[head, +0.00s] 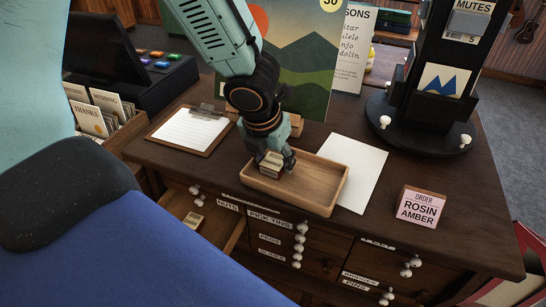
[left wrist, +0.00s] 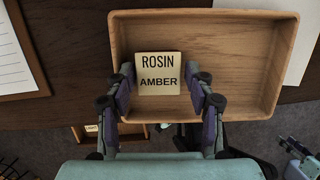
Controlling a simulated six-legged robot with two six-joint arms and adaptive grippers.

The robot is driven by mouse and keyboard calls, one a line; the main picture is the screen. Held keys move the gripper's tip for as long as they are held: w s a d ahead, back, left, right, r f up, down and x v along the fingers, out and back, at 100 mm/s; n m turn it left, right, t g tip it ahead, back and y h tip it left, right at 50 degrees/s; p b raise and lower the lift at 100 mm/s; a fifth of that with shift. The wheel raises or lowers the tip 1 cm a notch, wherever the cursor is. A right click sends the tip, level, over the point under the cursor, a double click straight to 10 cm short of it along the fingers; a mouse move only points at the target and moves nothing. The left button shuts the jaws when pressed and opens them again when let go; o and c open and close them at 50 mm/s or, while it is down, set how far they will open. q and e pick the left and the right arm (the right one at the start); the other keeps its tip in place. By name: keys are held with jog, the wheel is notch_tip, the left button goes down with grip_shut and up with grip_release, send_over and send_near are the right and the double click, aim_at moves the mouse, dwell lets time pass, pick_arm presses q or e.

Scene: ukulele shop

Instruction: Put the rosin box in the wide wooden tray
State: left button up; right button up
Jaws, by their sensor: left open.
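The rosin box (head: 271,163) is a small cream box, labelled ROSIN AMBER in the left wrist view (left wrist: 158,72). It is inside the wide wooden tray (head: 318,200), toward the tray's left end; the tray also fills much of the left wrist view (left wrist: 235,14). My left gripper (head: 273,160) reaches down over the box. Its fingers (left wrist: 160,80) stand open on both sides of the box, with a small gap at each side. What looks like my right gripper (left wrist: 297,148) shows partly at the lower right of the left wrist view, away from the tray; its jaws are unclear.
A clipboard (head: 190,130) lies left of the tray and a white sheet (head: 352,165) right of it. An order card (head: 420,206) reads ROSIN AMBER. A black stand (head: 425,115) is at the back right. An open drawer (head: 226,228) below holds another small box (head: 193,220).

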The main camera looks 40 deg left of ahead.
pick_arm(q)
jog(key=shift+w+a, duration=0.1)
jog(key=shift+w, duration=0.1)
jog(key=p+v, duration=0.6)
jog(key=v, duration=0.6)
jog(key=shift+s+r, duration=0.15)
jog(key=shift+s, duration=0.1)
